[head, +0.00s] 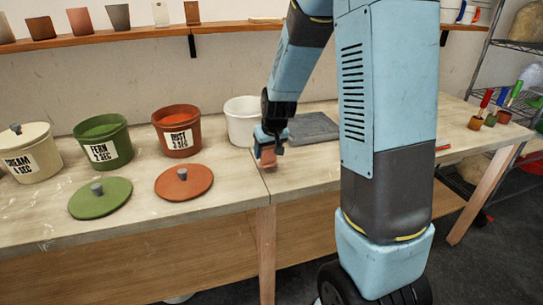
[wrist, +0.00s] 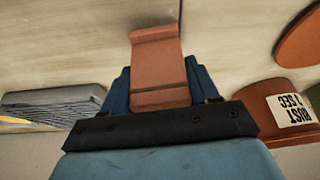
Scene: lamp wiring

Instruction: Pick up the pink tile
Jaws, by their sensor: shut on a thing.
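My gripper (head: 268,150) reaches down over the table near its front edge, at the seam between two table tops. It is shut on the pink tile (head: 267,158). In the wrist view the pink tile (wrist: 158,65) stands between the two blue fingers of my gripper (wrist: 160,88). The tile has a dark line across it near the fingers and a lip at its far end. The tile looks held above the table top, though the exact gap is hard to tell.
A white bucket (head: 243,121) and a grey mat (head: 314,127) are behind my gripper. A rust bucket (head: 179,133), a green bucket (head: 103,143) and a cream bucket (head: 29,153) stand left. A rust lid (head: 184,182) and a green lid (head: 100,199) lie in front.

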